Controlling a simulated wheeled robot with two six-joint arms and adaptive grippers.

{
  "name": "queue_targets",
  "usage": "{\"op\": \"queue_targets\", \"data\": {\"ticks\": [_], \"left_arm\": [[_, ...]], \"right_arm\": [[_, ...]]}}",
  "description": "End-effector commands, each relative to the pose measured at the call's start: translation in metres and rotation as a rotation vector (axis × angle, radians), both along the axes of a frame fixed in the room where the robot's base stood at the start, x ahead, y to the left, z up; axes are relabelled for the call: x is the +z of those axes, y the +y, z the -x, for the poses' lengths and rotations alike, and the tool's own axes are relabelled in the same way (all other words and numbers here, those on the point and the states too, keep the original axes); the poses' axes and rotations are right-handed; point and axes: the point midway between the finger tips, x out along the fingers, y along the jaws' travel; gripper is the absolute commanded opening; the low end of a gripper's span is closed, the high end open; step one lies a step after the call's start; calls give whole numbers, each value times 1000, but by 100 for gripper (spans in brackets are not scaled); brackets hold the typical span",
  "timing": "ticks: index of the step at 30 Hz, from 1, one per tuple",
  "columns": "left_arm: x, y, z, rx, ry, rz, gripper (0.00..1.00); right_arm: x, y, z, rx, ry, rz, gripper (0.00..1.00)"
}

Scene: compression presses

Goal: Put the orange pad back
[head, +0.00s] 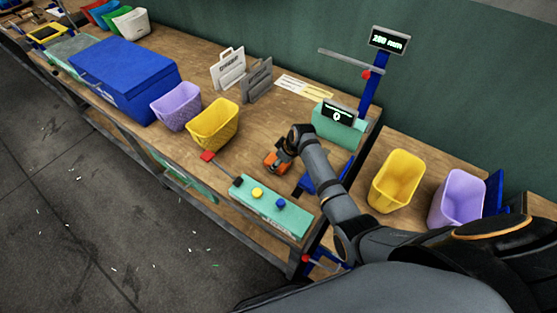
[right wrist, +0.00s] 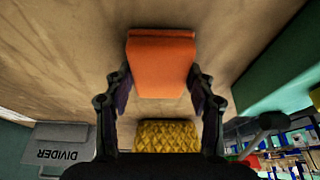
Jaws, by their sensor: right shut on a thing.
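The orange pad (head: 271,164) is at the middle of the wooden bench in the head view, between the yellow bin and the teal press. My right gripper (head: 279,158) comes from above and is shut on it. In the right wrist view the orange pad (right wrist: 162,68) sits between the two fingers of my right gripper (right wrist: 161,90), with its far end reaching past the fingertips. I cannot tell whether the pad touches the bench top. My left gripper is in neither view.
A yellow bin (head: 214,126) and a purple bin (head: 176,106) stand left of the gripper. A teal control box (head: 270,209) with buttons lies in front. The teal press unit (head: 327,128) and blue post (head: 372,95) stand behind right. Grey divider signs (head: 256,82) stand at the back.

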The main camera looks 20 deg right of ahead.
Motion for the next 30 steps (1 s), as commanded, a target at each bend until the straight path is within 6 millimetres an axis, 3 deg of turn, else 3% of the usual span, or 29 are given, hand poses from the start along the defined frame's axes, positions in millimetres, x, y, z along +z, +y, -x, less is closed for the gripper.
{"op": "queue_targets", "data": {"ticks": [9,10,15,24,30], "left_arm": [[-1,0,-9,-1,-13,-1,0],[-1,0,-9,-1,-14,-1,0],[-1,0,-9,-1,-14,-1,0],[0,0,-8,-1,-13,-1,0],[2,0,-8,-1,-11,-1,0]], "right_arm": [[-4,0,0,0,0,0,26],[-4,0,0,0,0,0,57],[-3,0,0,0,0,0,78],[-2,0,0,0,0,0,78],[24,-7,7,-2,-3,2,78]]}}
